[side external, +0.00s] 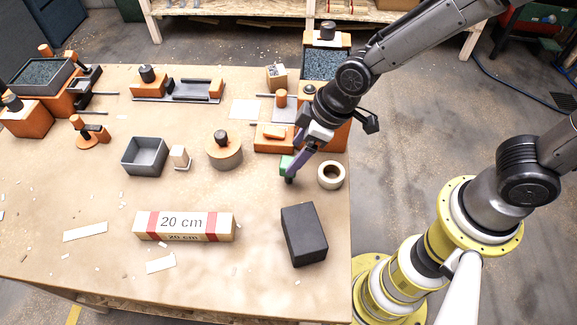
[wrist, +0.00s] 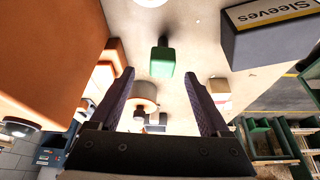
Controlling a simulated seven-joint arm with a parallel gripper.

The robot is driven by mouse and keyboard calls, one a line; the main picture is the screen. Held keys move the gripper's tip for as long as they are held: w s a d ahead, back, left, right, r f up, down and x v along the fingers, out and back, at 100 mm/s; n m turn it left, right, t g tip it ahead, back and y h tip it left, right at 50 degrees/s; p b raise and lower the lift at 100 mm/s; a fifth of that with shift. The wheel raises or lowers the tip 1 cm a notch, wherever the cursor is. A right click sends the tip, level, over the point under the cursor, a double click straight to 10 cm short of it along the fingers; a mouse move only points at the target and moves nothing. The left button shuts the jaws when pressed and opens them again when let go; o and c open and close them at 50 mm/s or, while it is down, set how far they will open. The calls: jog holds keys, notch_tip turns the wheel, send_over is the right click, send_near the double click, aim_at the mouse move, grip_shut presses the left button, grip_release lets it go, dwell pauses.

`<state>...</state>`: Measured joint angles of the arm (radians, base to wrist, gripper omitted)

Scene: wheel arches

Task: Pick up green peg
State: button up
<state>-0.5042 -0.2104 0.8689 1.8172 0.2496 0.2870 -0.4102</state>
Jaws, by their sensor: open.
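The green peg (side external: 286,165) stands on the table beside the orange blocks, partly covered by my fingers in the side view. In the wrist view the green peg (wrist: 162,62) is a small green block with a dark end, centred between the fingertips and a little beyond them. My gripper (side external: 292,174) points down right at the peg, with purple fingers. In the wrist view my gripper (wrist: 159,74) is open and empty, with a gap on both sides of the peg. I cannot tell whether a finger touches it.
A cream ring (side external: 331,175) stands close right of the peg. A dark box (side external: 304,235) is in front; its side reads "Sleeves" in the wrist view (wrist: 275,30). An orange block (side external: 273,139) is close behind.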

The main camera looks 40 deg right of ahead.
aim_at(289, 162)
jog(key=x, duration=0.4)
jog(key=shift+a+f, duration=0.2)
jog(key=shift+f, duration=0.05)
jog(key=shift+r, duration=0.1)
grip_shut()
